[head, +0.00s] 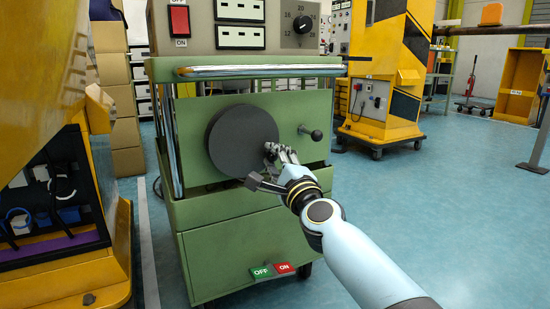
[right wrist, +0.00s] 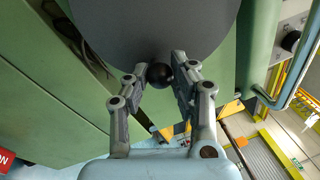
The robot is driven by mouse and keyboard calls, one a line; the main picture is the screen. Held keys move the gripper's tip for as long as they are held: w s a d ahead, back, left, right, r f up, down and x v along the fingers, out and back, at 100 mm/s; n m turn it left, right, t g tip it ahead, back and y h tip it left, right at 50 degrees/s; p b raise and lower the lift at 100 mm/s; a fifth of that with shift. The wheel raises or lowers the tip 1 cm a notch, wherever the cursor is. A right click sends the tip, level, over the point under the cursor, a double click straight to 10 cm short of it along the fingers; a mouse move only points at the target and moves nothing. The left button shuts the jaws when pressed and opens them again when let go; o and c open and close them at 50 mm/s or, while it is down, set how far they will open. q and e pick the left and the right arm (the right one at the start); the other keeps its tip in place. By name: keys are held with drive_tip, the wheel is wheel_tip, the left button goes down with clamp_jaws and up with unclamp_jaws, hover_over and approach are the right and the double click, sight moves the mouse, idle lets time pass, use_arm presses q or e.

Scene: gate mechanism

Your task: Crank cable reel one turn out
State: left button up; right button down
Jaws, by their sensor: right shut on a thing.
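The cable reel (head: 240,140) is a dark grey disc on the front of a green wheeled cabinet (head: 230,235). The reel also fills the top of the right wrist view (right wrist: 155,25). Its crank knob, a black ball (right wrist: 160,75), sits between my right gripper's fingers at the reel's lower right edge. My right gripper (head: 279,152) is shut on the knob and hides most of it in the head view. My left gripper is not in view.
A lever with a black ball end (head: 316,134) sticks out right of the reel. A chrome rail (head: 255,70) runs above it. OFF and ON buttons (head: 273,271) are low on the cabinet. A yellow machine (head: 388,80) stands behind right. The floor at right is open.

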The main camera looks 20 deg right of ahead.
drive_tip(key=shift+f, duration=0.15)
drive_tip(key=c, duration=1.1)
unclamp_jaws()
drive_tip(key=shift+o, duration=0.2)
drive_tip(key=shift+s, duration=0.1)
drive_tip(key=s+f, duration=0.2)
drive_tip(key=s, duration=0.9)
drive_tip(key=shift+s+a, duration=0.35)
